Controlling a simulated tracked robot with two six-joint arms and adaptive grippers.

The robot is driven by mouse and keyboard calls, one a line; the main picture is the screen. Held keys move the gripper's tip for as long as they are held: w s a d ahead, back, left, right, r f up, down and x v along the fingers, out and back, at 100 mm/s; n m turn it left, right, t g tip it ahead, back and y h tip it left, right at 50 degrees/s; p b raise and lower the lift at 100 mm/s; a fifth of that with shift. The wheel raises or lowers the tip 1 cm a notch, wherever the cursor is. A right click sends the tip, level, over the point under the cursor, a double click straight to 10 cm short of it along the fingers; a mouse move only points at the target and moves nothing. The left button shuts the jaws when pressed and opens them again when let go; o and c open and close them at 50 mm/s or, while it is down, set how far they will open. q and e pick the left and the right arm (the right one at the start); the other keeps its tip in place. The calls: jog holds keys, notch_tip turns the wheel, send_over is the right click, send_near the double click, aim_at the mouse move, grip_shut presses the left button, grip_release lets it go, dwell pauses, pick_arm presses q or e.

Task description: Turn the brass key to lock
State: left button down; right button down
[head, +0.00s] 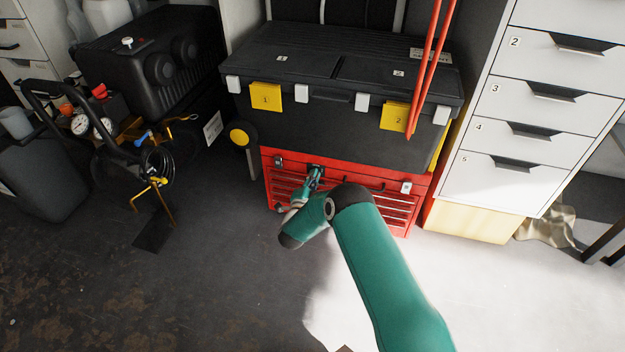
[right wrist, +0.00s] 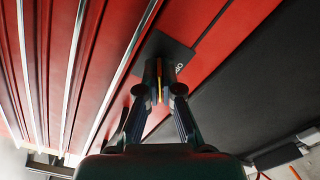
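The red tool chest (head: 345,163) stands on the floor under a big black toolbox. In the right wrist view its red front (right wrist: 198,28) runs at a slant, with a small black lock plate (right wrist: 178,52) bearing partly readable white letters. The brass key (right wrist: 159,82) shows as a thin gold strip at this plate, mostly hidden by fingers. My right gripper (head: 315,172) is at the upper front of the chest. In the wrist view its fingers (right wrist: 159,88) are close together on either side of the key and appear shut on it. My left gripper is out of view.
The black toolbox (head: 330,85) with yellow tags sits on top of the chest. A white drawer cabinet (head: 520,125) stands to the right, and a pressure washer with hoses and gauges (head: 105,125) to the left. The floor in front (head: 220,270) is clear.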

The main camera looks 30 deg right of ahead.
jog(key=m, duration=0.6)
jog(key=shift+s+d+f+m, duration=0.1)
jog(key=shift+s+d+m, duration=0.05)
jog(key=shift+d+m, duration=0.25)
jog(key=shift+a, duration=0.1)
jog(key=c, duration=1.4)
grip_release()
jog(key=shift+o, duration=0.2)
jog(key=shift+a, duration=0.15)
jog(key=shift+a, duration=0.1)
jog(key=shift+s+a, duration=0.1)
jog(key=shift+a, duration=0.1)
jog(key=v, duration=1.1)
jog(key=shift+s+a+f, duration=0.1)
